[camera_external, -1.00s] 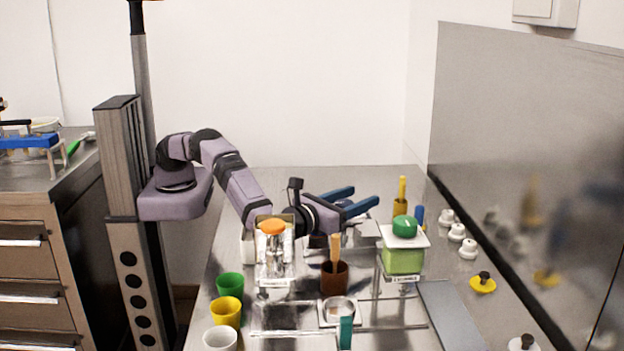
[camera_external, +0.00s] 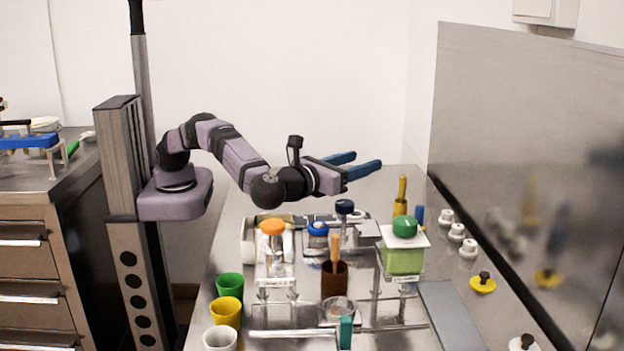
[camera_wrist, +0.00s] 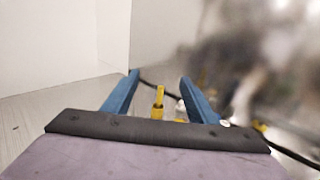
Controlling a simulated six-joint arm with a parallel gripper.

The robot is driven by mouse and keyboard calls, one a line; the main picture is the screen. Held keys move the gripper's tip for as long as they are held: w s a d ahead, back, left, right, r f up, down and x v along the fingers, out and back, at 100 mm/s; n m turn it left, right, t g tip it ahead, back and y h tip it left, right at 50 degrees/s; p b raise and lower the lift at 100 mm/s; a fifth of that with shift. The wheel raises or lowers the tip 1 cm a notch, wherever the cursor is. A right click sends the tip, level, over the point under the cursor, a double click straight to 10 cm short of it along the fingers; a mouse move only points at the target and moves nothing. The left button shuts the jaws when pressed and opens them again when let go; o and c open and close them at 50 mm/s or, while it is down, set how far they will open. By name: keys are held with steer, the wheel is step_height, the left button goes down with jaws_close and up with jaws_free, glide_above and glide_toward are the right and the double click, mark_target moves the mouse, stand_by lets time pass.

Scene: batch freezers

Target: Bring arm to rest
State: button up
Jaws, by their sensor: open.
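My arm reaches out from its column at the left in the external view. My gripper (camera_external: 362,165) is open and empty, held in the air above the back of the steel counter, with its blue fingers pointing right. In the wrist view the two blue fingers of my gripper (camera_wrist: 160,90) stand wide apart with nothing between them. A yellow-handled tool in a yellow holder (camera_wrist: 158,103) shows beyond the fingers there; it also stands at the back right in the external view (camera_external: 401,196).
Below the arm are an orange-topped machine (camera_external: 273,228), a blue-topped container (camera_external: 318,230), a brown cup (camera_external: 334,280) and a green-lidded box (camera_external: 404,258). Green, yellow and white cups (camera_external: 229,286) line the front left. White knobs (camera_external: 457,232) sit by the steel wall panel (camera_external: 530,150).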

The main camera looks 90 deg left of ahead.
steer(key=shift+r, duration=0.55)
steer(key=s+a+f+n+g+h+p, duration=0.15)
steer(key=a+n+g+p, duration=0.3)
steer(key=a, duration=0.75)
steer(key=s+a+f+n+g+h+p, duration=0.1)
steer(key=a+f+n+g+p, duration=0.3)
steer(key=a, duration=0.7)
steer(key=s+a+f+n+g+h+p, duration=0.1)
steer(key=s+a+n+h+p, duration=0.3)
steer(key=s+n, duration=0.6)
steer(key=s+a+f+n+g+h+p, duration=0.1)
steer(key=s+a+n+g+h+p, duration=0.3)
steer(key=s+n, duration=0.6)
steer(key=shift+s+a+g, duration=0.35)
steer(key=shift+s+a, duration=0.2)
steer(key=shift+s, duration=2.7)
